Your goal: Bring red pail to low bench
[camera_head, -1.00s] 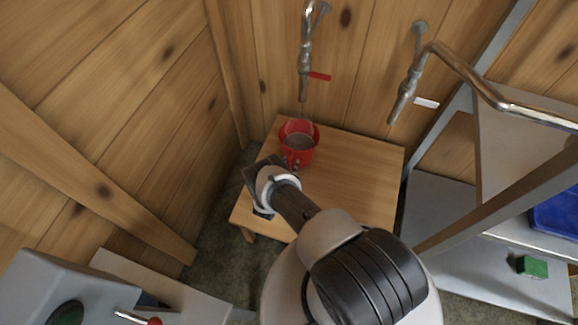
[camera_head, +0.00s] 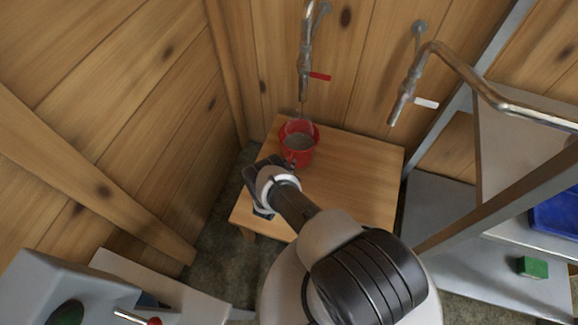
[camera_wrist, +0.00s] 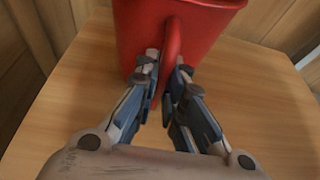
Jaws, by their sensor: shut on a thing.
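The red pail (camera_head: 299,146) stands over the back left part of the low bench (camera_head: 355,180), under the tap with the red handle (camera_head: 319,76). It holds a greyish content, and I cannot tell if that is liquid. My gripper (camera_head: 285,172) reaches it from the front. In the wrist view the two fingers of my gripper (camera_wrist: 169,92) are shut on the upright handle of the red pail (camera_wrist: 150,35). The pail looks upright on or just above the bench top (camera_wrist: 250,110); its base is partly hidden by the fingers.
A second tap with a white handle (camera_head: 426,103) and a bent pipe (camera_head: 465,68) hang at the right. A metal frame with a blue bin (camera_head: 556,212) and a green block (camera_head: 532,267) stands right. Wooden walls close in behind and left. The bench's right half is clear.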

